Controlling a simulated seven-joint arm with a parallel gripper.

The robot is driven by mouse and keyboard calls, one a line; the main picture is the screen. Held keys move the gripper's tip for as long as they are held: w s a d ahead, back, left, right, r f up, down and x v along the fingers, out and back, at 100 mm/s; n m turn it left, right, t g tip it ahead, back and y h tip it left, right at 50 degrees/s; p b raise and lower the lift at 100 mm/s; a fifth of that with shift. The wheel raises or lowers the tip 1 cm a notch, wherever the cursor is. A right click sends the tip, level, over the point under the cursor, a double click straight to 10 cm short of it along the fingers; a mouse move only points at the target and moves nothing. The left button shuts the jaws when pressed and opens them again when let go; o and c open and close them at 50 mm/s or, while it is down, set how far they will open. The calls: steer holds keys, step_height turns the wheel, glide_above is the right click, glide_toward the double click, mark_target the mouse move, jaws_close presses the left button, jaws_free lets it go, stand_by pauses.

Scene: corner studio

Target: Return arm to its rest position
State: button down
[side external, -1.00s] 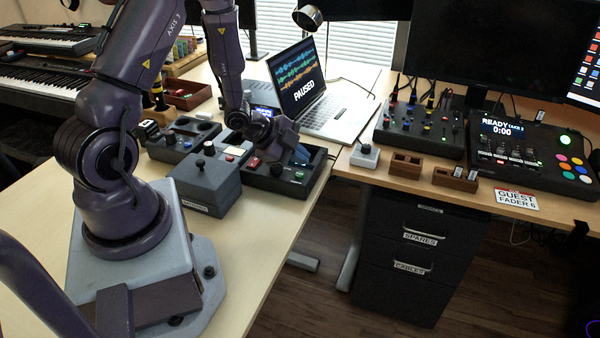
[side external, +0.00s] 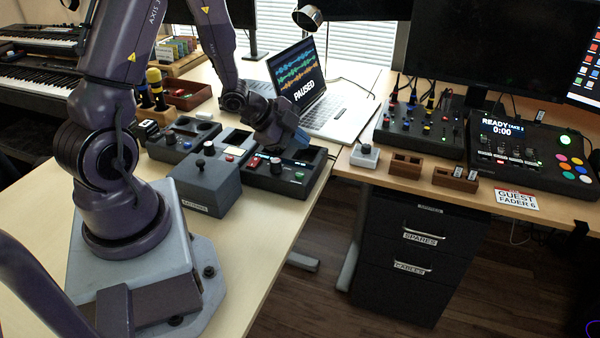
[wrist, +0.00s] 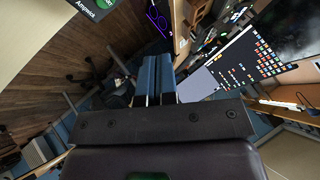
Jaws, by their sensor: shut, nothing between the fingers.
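My gripper (side external: 299,139) is above the right part of the dark control consoles in the side external view, in front of the open laptop (side external: 305,92). Its blue-grey fingers point down and to the right. In the wrist view the two blue fingers (wrist: 155,78) lie side by side, shut and empty. The dark console (side external: 272,180) below the gripper carries small knobs and a red button. I cannot tell the exact gap between the fingertips and the console.
A grey box with a joystick (side external: 205,184) stands nearer my base. At right are a mixer (side external: 425,128), a control panel with coloured buttons (side external: 540,160), wooden boxes (side external: 455,178) and a grey switch box (side external: 365,156). The front desk strip (side external: 265,235) is clear.

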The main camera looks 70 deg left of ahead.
steer(key=shift+s+a+f, duration=0.15)
steer(key=shift+s+f, duration=0.05)
steer(key=s+a+f+n+g+y, duration=0.1)
steer(key=s+a+n+g+y, duration=0.1)
steer(key=n, duration=0.1)
steer(key=shift+s+a+f, duration=0.1)
steer(key=shift+s+f, duration=0.25)
steer(key=shift+s+a+r+n+g+y, duration=0.5)
steer(key=shift+s+n+g, duration=0.1)
steer(key=shift+n+g, duration=0.2)
steer(key=s+d+r+n, duration=0.3)
steer(key=s+d+r, duration=0.2)
steer(key=d+r, duration=0.4)
steer(key=s+d+r+n+h, duration=0.1)
steer(key=s+d+r+n, duration=0.2)
steer(key=d+r, duration=0.6)
step_height(320, 180, up, 5)
steer(key=shift+s+r+h, duration=0.1)
steer(key=shift+s+h, duration=0.2)
steer(key=shift+s, duration=0.8)
